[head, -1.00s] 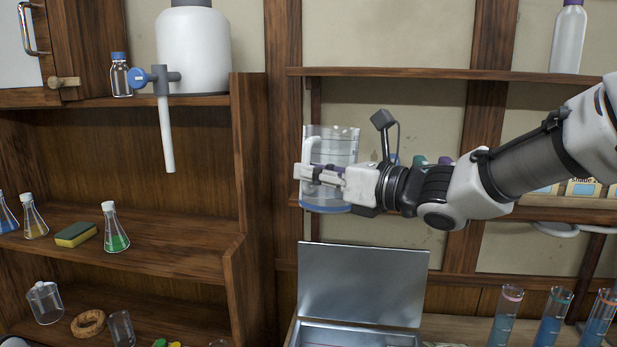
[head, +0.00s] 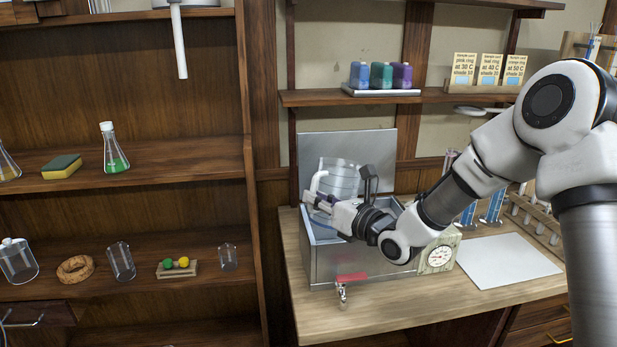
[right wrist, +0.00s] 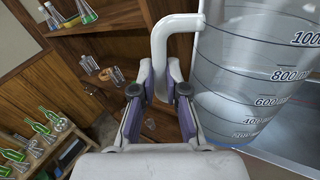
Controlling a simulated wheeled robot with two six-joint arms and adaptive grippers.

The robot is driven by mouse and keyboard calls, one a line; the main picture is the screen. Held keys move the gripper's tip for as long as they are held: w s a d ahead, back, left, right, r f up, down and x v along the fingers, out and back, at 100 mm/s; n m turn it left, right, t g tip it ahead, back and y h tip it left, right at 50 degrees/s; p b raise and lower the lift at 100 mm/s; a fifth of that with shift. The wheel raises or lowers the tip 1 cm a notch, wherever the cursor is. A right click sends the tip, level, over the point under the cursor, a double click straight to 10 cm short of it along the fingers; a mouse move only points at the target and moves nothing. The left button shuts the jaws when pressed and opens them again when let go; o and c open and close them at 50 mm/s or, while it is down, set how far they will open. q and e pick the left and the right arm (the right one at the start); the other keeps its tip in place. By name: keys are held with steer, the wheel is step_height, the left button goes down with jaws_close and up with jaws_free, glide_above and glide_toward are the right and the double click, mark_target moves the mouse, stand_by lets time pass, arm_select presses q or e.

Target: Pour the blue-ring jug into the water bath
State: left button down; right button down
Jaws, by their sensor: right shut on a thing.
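The clear jug (head: 342,176) is held by my right gripper (head: 318,203), which is shut on its white handle. It is above the open water bath (head: 335,265), a metal box with its lid (head: 375,145) raised behind. The jug looks near upright; its lower part is hidden by the gripper in the head view. The right wrist view shows the jug's graduated wall (right wrist: 245,75) close up, with the handle between the fingers (right wrist: 160,85). I cannot clearly tell the liquid level. My left gripper is not in view.
A red-handled tap (head: 350,277) is on the bath's front, and a dial (head: 439,256) is at its right. A white mat (head: 508,261) and test-tube racks lie further right. A wooden shelf (head: 190,160) with glassware stands left. Colored bottles (head: 381,75) sit on the shelf above.

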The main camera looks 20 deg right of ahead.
steer(key=m+b, duration=0.2)
steer(key=b, duration=0.1)
steer(key=shift+s+r+m, duration=0.1)
steer(key=shift+r+m, duration=0.1)
steer(key=shift+m, duration=0.1)
stand_by(1.3)
steer(key=shift+w+d+r+m+g+p, duration=0.15)
steer(key=shift+r+m+p, duration=0.4)
steer(key=shift+p, duration=0.8)
steer(key=shift+w+d+r+m+g+p, duration=0.15)
steer(key=shift+d+r+m+p, duration=0.15)
steer(key=shift+m+p, duration=0.75)
stand_by(0.8)
steer(key=shift+w+d+r+m+y+p, duration=0.1)
steer(key=shift+d+r+m+y+p, duration=0.3)
steer(key=shift+p, duration=1.3)
